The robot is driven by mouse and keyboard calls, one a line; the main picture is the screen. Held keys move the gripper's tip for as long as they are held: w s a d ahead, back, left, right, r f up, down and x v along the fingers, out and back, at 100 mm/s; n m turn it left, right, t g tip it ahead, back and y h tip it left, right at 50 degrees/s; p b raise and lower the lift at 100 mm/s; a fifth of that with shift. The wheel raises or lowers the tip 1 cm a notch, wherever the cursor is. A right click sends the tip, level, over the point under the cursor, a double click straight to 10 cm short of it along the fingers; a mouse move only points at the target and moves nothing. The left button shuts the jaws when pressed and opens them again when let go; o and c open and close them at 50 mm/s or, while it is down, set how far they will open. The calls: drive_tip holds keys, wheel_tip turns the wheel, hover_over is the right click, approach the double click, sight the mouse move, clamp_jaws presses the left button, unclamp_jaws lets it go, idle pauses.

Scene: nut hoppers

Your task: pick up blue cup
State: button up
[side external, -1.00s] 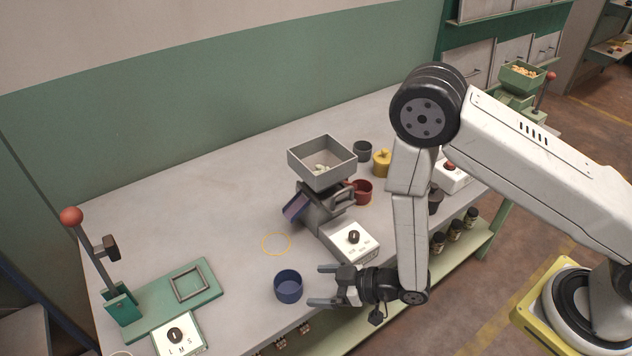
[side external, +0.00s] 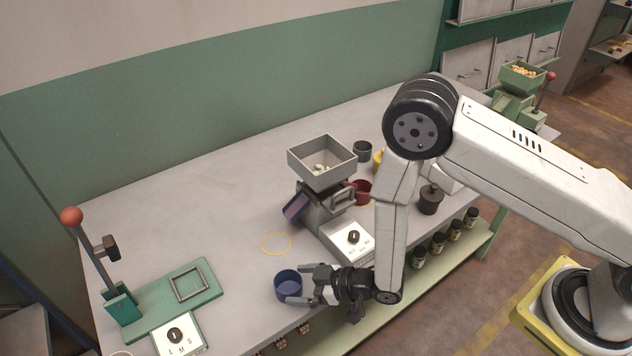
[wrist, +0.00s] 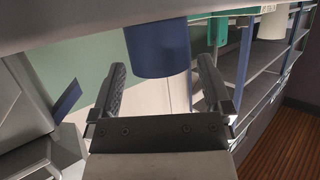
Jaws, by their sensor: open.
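The blue cup (side external: 287,284) stands upright on the grey table near its front edge. My gripper (side external: 297,284) is at the cup's right side, its fingers open and pointing left toward it. In the side view the fingertips overlap the cup's right edge. In the wrist view the blue cup (wrist: 158,48) shows ahead between the two spread fingers of my gripper (wrist: 160,75), with visible space on both sides. The far side of the cup is hidden.
A grey hopper machine (side external: 322,165) with a white control box (side external: 350,241) stands behind my gripper. A yellow ring (side external: 276,243) lies on the table behind the cup. A green press (side external: 165,298) with a red-knobbed lever is at left.

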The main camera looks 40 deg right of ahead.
sight(277, 283)
drive_tip(key=shift+x, duration=1.6)
drive_tip(key=c, duration=1)
drive_tip(key=shift+o, duration=0.2)
drive_tip(key=shift+r, duration=0.15)
wheel_tip(277, 283, up, 10)
